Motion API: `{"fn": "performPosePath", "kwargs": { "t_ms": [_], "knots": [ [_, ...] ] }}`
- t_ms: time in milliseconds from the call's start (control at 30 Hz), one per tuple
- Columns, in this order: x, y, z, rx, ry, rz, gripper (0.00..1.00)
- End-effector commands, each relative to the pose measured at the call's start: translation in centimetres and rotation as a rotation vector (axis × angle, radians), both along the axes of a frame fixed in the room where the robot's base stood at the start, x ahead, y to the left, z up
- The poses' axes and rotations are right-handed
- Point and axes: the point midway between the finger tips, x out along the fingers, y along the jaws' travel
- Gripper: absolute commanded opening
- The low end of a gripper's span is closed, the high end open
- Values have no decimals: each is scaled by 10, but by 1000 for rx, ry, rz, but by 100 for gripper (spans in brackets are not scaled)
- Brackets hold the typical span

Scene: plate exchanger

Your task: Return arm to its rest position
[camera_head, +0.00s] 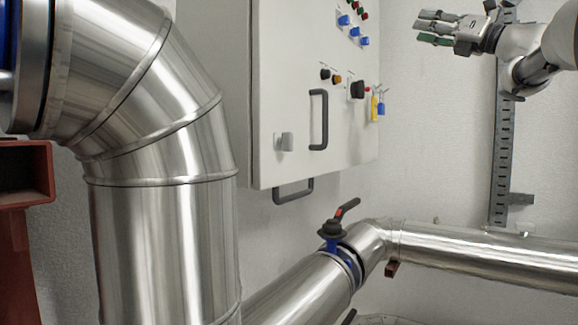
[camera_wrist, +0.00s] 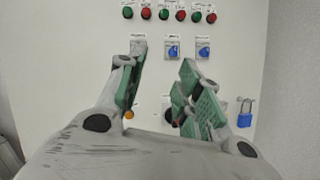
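My gripper (camera_head: 437,30) is at the upper right of the head view, raised in the air to the right of the control cabinet (camera_head: 285,110). Its fingers point left, toward the cabinet side. In the wrist view my gripper (camera_wrist: 160,85) has its green-padded fingers spread apart with a gap between them. Nothing is held in the gap. The cabinet front with buttons and blue switches (camera_wrist: 173,52) shows behind the fingers. The fingers hide part of the panel's lower controls.
A large insulated metal pipe (camera_head: 160,150) fills the left. A black-handled valve (camera_head: 333,233) sits on the lower pipe (camera_head: 480,255). Padlocks (camera_head: 377,105) hang at the cabinet's right. A slotted metal rail (camera_head: 502,150) runs down the wall below my arm. Open space lies between cabinet and rail.

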Motion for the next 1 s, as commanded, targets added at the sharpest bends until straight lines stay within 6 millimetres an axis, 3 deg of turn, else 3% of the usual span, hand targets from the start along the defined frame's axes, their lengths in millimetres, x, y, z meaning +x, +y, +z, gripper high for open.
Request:
{"fn": "performPosePath", "kwargs": {
  "t_ms": [167,367,467,533,633,733,867,1000],
  "knots": [
    [28,-39,-11,190,148,-99,35],
    [59,-108,-49,533,363,-256,35],
    [63,-153,-87,807,497,-369,35],
    [56,-185,-129,1062,607,-461,35],
    [28,-214,-203,1448,747,-595,35],
    [-13,-218,-277,1788,855,-721,35],
    [-78,-197,-365,2158,960,-889,35],
    [-154,-151,-443,2466,1056,-1090,35]
  ]
}}
